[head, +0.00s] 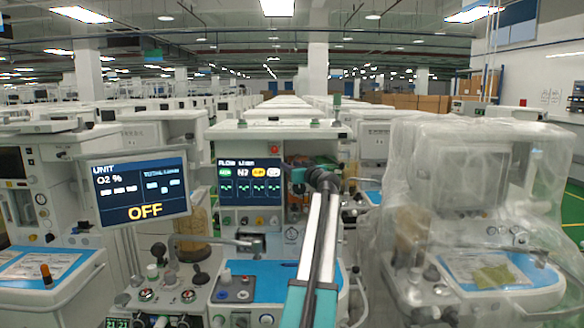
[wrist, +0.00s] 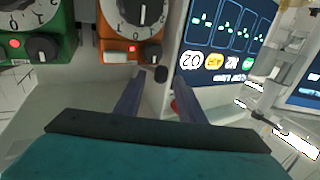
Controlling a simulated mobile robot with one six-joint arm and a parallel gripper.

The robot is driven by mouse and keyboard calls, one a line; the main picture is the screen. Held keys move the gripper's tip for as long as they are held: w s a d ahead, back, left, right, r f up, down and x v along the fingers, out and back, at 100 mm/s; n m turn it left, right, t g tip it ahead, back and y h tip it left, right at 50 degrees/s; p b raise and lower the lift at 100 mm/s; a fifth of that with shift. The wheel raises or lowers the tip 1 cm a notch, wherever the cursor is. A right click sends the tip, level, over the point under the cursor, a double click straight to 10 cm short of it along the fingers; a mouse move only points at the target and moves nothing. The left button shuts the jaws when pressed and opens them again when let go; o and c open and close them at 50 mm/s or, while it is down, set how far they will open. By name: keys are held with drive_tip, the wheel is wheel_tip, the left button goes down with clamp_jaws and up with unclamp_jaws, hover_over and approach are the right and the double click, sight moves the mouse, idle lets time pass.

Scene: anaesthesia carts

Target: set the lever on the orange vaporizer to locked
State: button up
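The orange vaporizer (wrist: 117,49) is at the top of the wrist view, partly cut off. It has a white and black dial (wrist: 138,12), a small red light and a black knob (wrist: 150,53) on its front. A small dark rounded end (wrist: 161,74) shows just below that knob; I cannot tell whether it is the lever's tip, nor the lever's setting. My gripper (wrist: 158,88) is open, its two fingers apart on either side below this dark end, with nothing seen held.
A green vaporizer (wrist: 50,20) stands left of the orange one in the wrist view. The flow screen (wrist: 228,35) is close on the right. In the head view, a monitor reading OFF (head: 140,190) stands left, and a plastic-covered cart (head: 465,200) stands right.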

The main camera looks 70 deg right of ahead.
drive_tip(key=shift+c, duration=0.2)
clamp_jaws()
drive_tip(key=shift+s+f, duration=0.1)
drive_tip(key=shift+s, duration=0.05)
drive_tip(key=s+d+b, duration=0.3)
drive_tip(key=s+b, duration=0.5)
drive_tip(key=b, duration=0.3)
drive_tip(key=shift+d, duration=0.4)
